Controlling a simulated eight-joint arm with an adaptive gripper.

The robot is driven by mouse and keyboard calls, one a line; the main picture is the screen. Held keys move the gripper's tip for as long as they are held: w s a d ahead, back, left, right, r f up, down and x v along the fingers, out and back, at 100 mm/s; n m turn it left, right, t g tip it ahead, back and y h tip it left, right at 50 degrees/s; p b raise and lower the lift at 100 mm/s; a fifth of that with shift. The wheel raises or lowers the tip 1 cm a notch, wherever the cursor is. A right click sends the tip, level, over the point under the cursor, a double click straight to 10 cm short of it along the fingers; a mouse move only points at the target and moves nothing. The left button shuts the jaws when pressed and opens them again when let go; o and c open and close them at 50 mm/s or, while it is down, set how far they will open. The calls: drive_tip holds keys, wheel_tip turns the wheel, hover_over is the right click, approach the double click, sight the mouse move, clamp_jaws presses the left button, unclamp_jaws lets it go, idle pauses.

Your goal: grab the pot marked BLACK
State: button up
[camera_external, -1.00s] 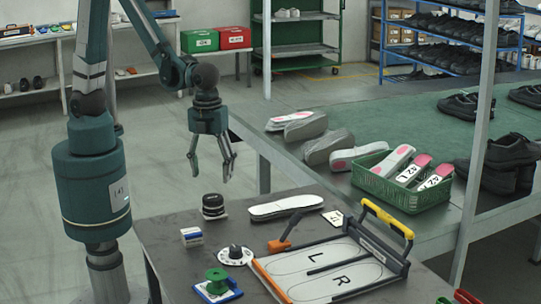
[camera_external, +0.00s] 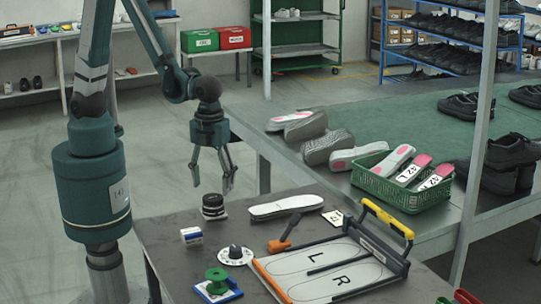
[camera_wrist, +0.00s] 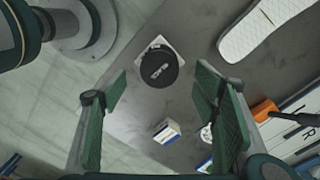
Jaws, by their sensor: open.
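A small round black pot (camera_external: 213,206) with a pale label band stands on the near grey table, close to its back left edge. In the wrist view the pot (camera_wrist: 159,67) shows from above, with a dark lid bearing pale lettering too small to read, and a light square under or around it. My gripper (camera_external: 212,187) hangs above the pot, fingers pointing down, open and empty. In the wrist view the two green finger pads of my gripper (camera_wrist: 164,100) stand apart, with the pot beyond and between them.
A white insole (camera_external: 286,207) lies right of the pot. A small blue-and-white box (camera_external: 191,236), a white dial (camera_external: 235,256) and a green spool (camera_external: 216,281) lie in front. A sizing board (camera_external: 330,270) with a yellow handle fills the right. A green crate (camera_external: 408,199) stands behind.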

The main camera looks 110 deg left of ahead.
sight(213, 197)
drive_tip(key=shift+f, duration=0.25)
drive_tip(key=shift+f, duration=0.1)
drive_tip(key=shift+f+b, duration=0.8)
drive_tip(key=shift+f, duration=1.75)
drive_tip(key=shift+c, duration=0.6)
drive_tip(key=c, duration=1.3)
drive_tip(key=shift+r, duration=0.1)
drive_tip(key=shift+r, duration=0.4)
drive_tip(key=c, duration=0.5)
drive_tip(key=shift+r+p, duration=1.25)
drive_tip(key=shift+r, duration=3.3)
clamp_jaws()
